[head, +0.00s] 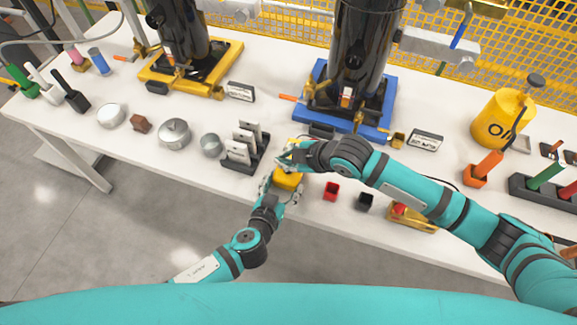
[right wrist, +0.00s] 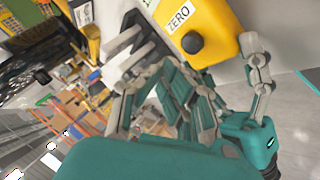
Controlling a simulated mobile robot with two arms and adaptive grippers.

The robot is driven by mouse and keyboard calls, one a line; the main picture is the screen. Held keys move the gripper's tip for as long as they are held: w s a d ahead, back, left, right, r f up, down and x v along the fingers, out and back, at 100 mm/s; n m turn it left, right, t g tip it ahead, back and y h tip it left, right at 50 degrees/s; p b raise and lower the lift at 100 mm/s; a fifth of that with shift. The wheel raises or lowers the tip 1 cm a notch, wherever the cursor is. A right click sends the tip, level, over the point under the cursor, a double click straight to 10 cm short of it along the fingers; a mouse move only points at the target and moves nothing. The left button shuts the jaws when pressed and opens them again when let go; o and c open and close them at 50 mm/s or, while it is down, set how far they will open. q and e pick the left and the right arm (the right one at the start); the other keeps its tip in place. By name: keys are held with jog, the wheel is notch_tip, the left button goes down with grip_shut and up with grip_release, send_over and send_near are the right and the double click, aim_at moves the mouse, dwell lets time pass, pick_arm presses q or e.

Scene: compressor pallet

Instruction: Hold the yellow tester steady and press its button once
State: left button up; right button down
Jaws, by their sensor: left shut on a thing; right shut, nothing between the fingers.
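The yellow tester (head: 287,181) is at the front edge of the white table, partly covered by my grippers in the head view. The right wrist view shows its yellow face (right wrist: 215,22) with a "ZERO" label and a round black button (right wrist: 193,42). My left gripper (head: 281,190) is shut on the tester from the front; one of its fingers shows in the right wrist view (right wrist: 256,68). My right gripper (head: 286,160) is shut and empty, close above the tester. Its fingers (right wrist: 170,75) appear beside the button in the wrist view; I cannot tell whether they touch the tester.
A dark rack (head: 243,163) with pale plates stands just left of the tester. A red bin (head: 331,190) and a black bin (head: 365,201) are to its right. The blue compressor base (head: 345,125) stands behind. Several tins and tools cover the left part of the table.

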jog(key=shift+f, duration=0.7)
dwell(1.0)
jog(key=shift+f, duration=0.4)
jog(key=shift+f, duration=0.65)
dwell(0.8)
jog(key=shift+r, duration=1)
jog(key=shift+r, duration=2.55)
